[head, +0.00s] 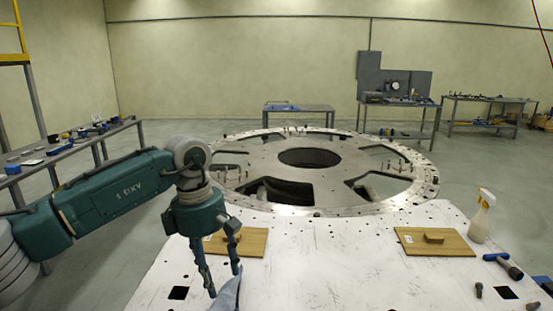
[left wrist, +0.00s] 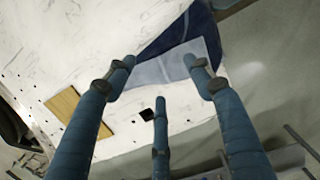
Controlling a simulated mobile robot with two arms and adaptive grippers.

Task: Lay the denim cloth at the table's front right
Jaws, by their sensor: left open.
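The denim cloth (head: 228,294) shows as a pale blue peak at the bottom edge of the head view, beside my left fingertips. In the left wrist view the cloth (left wrist: 160,69) has a light blue part and a dark blue part (left wrist: 197,22), and looks folded on the white table (left wrist: 70,45). My left gripper (head: 225,284) points down over the table's front, its fingers spread around the near part of the cloth. I cannot tell whether they touch it. Most of the cloth is out of the head view. My right gripper is not in view.
Two wooden boards with blocks, left (head: 252,243) and right (head: 435,242), lie on the white table (head: 330,265). A spray bottle (head: 481,218), a dark-handled tool (head: 508,267) and small parts are at the right. A large ring plate (head: 375,195) stands behind. The table's middle is clear.

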